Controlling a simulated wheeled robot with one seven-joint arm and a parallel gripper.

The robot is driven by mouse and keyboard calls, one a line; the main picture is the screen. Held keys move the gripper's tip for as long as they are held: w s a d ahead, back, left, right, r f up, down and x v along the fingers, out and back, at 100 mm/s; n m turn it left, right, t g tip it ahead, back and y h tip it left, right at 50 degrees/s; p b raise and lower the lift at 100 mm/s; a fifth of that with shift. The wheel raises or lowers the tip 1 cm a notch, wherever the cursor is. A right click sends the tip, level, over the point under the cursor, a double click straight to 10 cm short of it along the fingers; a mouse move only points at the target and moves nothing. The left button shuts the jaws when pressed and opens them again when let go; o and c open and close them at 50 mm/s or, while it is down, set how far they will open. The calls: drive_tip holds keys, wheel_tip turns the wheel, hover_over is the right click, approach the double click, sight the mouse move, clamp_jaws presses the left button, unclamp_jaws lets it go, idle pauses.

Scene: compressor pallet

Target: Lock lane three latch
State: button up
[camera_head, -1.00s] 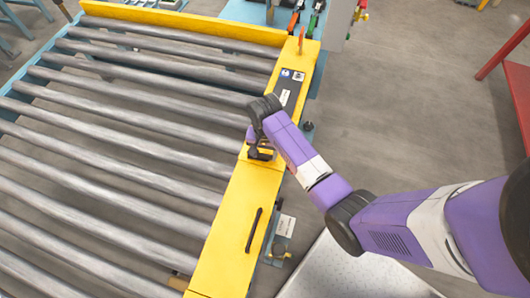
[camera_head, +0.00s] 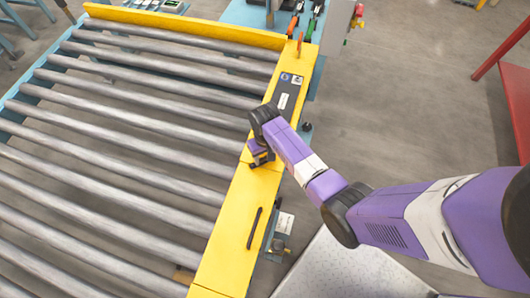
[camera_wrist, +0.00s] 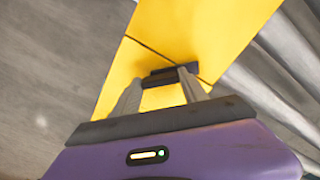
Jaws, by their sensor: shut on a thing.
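My gripper (camera_head: 262,158) is down at the yellow side rail (camera_head: 226,240) of the roller conveyor, about midway along it. In the wrist view its two grey fingers (camera_wrist: 160,92) are closed on a small dark latch handle (camera_wrist: 173,72) at the yellow surface, close to a seam. Most of the latch is hidden behind my gripper in the head view. I cannot read a lane number on it.
A black bar handle (camera_head: 254,228) lies on the rail nearer the bottom. A dark label panel (camera_head: 287,92) and an upright orange lever (camera_head: 300,44) are farther up. Metal rollers (camera_head: 120,140) fill the left. A red table (camera_head: 515,85) stands at right, with clear floor between.

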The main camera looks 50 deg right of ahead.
sight(265, 157)
drive_tip(key=n+p, duration=0.2)
drive_tip(key=n, duration=0.2)
drive_tip(key=shift+r+n, duration=0.15)
drive_tip(key=shift+n, duration=0.15)
drive_tip(key=shift+n+p, duration=0.6)
drive_tip(key=shift+n, duration=1.7)
drive_tip(key=o, duration=1.4)
wheel_tip(265, 157, up, 8)
drive_tip(key=shift+f+p, duration=0.2)
drive_tip(key=shift+p, duration=0.4)
